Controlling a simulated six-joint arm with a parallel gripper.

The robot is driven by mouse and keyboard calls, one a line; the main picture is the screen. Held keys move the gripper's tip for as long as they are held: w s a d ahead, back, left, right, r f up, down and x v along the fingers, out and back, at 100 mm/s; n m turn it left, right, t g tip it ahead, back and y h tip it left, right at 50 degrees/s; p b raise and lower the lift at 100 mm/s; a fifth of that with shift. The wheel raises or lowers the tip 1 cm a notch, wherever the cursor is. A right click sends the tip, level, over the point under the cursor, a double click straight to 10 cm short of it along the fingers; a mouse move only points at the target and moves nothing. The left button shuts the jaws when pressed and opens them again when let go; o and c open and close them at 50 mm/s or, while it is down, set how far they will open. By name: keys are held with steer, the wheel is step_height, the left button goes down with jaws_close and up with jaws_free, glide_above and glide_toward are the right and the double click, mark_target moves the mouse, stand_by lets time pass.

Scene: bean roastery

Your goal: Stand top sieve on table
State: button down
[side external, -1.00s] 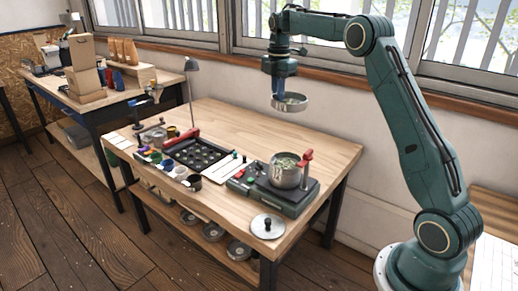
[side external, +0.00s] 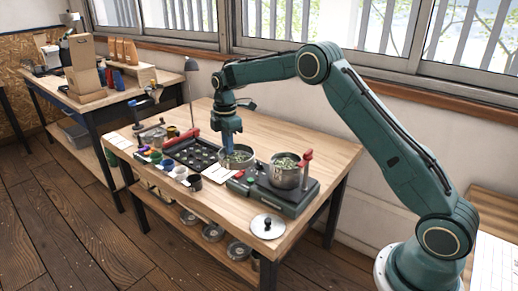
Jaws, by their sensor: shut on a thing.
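The top sieve (side external: 240,164) is a round metal pan with greenish beans inside. It is level, at or just above the table top (side external: 277,132), between the black tray and the sieve machine; I cannot tell if it touches the wood. My gripper (side external: 228,150) points down and is shut on the sieve's left rim. The fingertips are partly hidden by the rim. Another metal sieve (side external: 287,176) with beans stays on the dark green sieve machine (side external: 276,197), beside a red-handled clamp (side external: 306,158).
A round metal lid (side external: 267,226) is at the front right. A desk lamp (side external: 191,67) stands behind. The table's back right is clear.

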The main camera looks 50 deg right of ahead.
glide_above(232, 203)
step_height(232, 203, down, 16)
steer(key=shift+r, duration=0.1)
stand_by(0.6)
steer(key=shift+f, duration=2.15)
steer(key=shift+f, duration=0.1)
steer(key=c, duration=1.5)
jaws_free()
steer(key=shift+c, duration=0.2)
step_height(232, 203, up, 12)
